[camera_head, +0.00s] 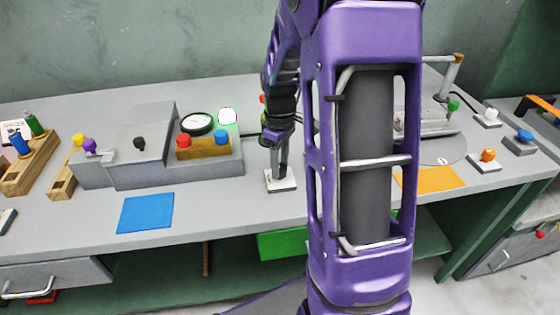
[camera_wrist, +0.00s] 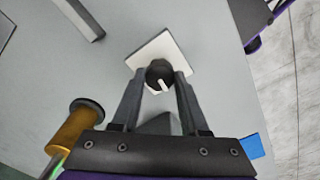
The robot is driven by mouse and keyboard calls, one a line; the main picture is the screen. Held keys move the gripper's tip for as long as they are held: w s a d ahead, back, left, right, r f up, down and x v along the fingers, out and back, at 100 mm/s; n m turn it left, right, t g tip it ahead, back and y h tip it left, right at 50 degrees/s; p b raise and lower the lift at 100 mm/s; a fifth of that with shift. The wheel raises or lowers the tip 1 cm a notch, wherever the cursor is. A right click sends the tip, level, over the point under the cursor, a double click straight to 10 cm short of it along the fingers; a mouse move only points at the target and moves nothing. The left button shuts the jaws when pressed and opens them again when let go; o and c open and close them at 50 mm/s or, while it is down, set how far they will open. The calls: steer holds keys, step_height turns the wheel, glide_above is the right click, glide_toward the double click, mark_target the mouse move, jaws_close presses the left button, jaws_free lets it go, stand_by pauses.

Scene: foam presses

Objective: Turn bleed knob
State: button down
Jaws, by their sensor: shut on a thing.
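A dark round knob (camera_wrist: 157,70) with a white pointer mark sits on a square white plate (camera_wrist: 147,50) in the wrist view; I take it for the bleed knob. My gripper (camera_wrist: 160,80) is shut on it, one finger on each side. In the head view my gripper (camera_head: 278,172) points down at the same white plate (camera_head: 283,185), which lies on the grey bench near its front edge. There the knob is mostly hidden by the fingers.
On the grey bench (camera_head: 90,240), a grey press (camera_head: 140,170) with a gauge (camera_head: 197,124) and coloured knobs stands left of my gripper. A blue mat (camera_head: 146,212) lies front left. An orange mat (camera_head: 440,179) and button blocks (camera_head: 484,163) are at right.

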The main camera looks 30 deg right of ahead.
steer(key=shift+r+n, duration=0.1)
steer(key=shift+n, duration=0.4)
stand_by(0.3)
steer(key=shift+c, duration=2.1)
jaws_free()
step_height(320, 180, up, 17)
steer(key=p, duration=0.2)
steer(key=shift+r+p, duration=0.15)
steer(key=shift+p, duration=0.2)
